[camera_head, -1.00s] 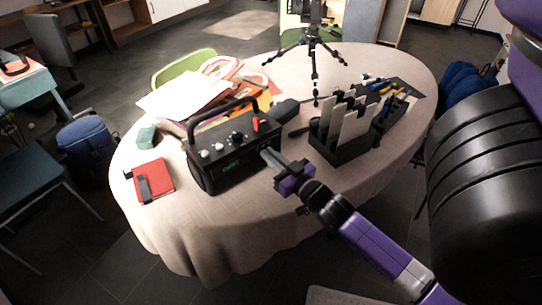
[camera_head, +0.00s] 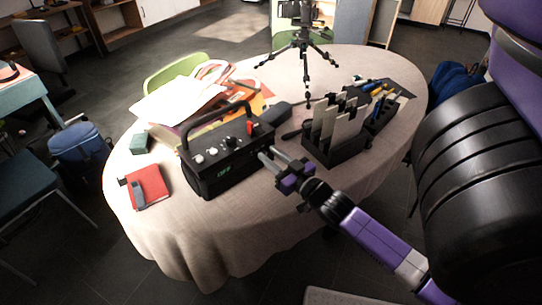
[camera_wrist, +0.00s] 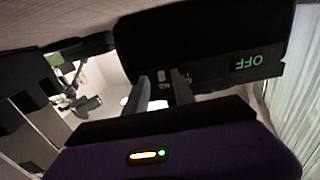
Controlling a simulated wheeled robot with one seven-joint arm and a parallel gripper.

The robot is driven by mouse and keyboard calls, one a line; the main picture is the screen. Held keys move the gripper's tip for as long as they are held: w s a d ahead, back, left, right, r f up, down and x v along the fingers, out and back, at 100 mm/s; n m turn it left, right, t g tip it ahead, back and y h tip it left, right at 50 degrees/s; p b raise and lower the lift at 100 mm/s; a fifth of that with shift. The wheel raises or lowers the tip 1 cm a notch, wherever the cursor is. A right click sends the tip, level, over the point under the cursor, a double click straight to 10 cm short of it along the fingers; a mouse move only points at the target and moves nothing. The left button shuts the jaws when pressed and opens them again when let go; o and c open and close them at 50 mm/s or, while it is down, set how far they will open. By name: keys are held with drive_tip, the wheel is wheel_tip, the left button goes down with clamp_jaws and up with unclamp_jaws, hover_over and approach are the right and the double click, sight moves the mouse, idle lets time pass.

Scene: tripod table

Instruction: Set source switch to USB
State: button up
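The black box-shaped device (camera_head: 228,168) stands on the table with its carry handle up. Its top has pale knobs, a dark knob and a red part (camera_head: 251,128). A green display (camera_head: 223,172) is on its front; in the wrist view the display (camera_wrist: 249,62) reads OFF, upside down. My gripper (camera_head: 266,155) is at the device's right end, fingers toward it. In the wrist view my gripper (camera_wrist: 163,88) has its fingers apart, with a small light-coloured part (camera_wrist: 163,79) of the device showing between them. I cannot tell whether they touch it. No USB marking is legible.
A black organizer (camera_head: 335,149) with upright white panels stands right of my gripper. A small tripod (camera_head: 305,55) is at the back. Papers (camera_head: 180,98) lie behind the device, a red notebook (camera_head: 149,186) at left. The front tablecloth (camera_head: 240,225) is clear.

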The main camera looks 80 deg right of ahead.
drive_tip(key=v, duration=0.7)
drive_tip(key=shift+s+a+b, duration=0.25)
drive_tip(key=shift+s+b, duration=0.05)
idle(0.4)
drive_tip(key=w+a+r+n+t+y, duration=0.25)
drive_tip(key=a+n+y, duration=0.25)
drive_tip(key=a, duration=1)
drive_tip(key=s+a+r+n+g+y+p, duration=0.1)
drive_tip(key=s+a+r+y, duration=0.1)
drive_tip(key=a, duration=0.7)
drive_tip(key=s+a+r+n+g+y+p, duration=0.1)
drive_tip(key=s+a+r+y, duration=0.1)
drive_tip(key=a, duration=0.7)
drive_tip(key=shift+s+y, duration=0.8)
drive_tip(key=shift+s, duration=0.15)
